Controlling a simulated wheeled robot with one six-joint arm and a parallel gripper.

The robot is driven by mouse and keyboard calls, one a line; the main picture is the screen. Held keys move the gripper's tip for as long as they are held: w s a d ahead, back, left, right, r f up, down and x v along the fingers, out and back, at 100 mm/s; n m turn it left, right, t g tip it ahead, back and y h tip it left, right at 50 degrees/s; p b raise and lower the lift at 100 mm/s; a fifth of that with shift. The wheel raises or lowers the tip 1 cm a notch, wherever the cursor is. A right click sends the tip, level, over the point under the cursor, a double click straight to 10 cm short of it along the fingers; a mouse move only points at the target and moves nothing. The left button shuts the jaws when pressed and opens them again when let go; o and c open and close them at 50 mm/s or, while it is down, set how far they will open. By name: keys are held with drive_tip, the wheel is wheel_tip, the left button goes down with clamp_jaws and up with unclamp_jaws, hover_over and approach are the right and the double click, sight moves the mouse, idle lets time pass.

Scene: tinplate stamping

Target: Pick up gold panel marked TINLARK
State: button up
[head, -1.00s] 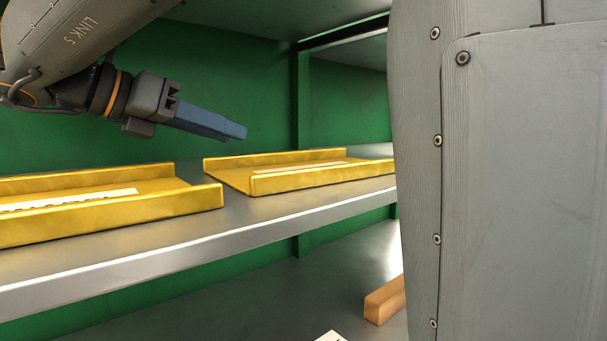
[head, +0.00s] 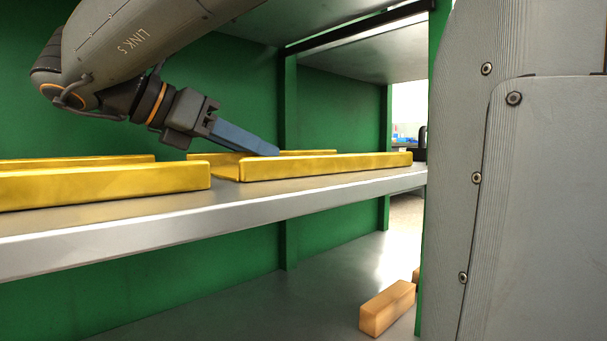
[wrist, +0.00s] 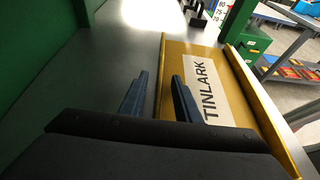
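The gold panel marked TINLARK (wrist: 245,92) is a shallow tray shape with raised long edges and a white label in black letters. It fills the right half of the wrist view. In the head view the right-hand gold panel (head: 325,168) lies on the shelf, its label hidden behind the front edge. My gripper (wrist: 160,76) is open, with two blue fingers and nothing held. In the wrist view the panel's left raised edge shows between the fingers; contact cannot be told. In the head view the fingertips (head: 272,152) are over the right panel's back edge.
Another gold panel (head: 105,185) lies on the same grey shelf (head: 225,217) to the left, with a gap between. A green back wall (head: 230,90) and an upper shelf (head: 330,22) enclose the space. A wooden block (head: 387,307) lies on the lower level.

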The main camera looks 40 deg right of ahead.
clamp_jaws()
drive_tip(key=shift+s+r, duration=0.1)
drive_tip(key=shift+r, duration=0.05)
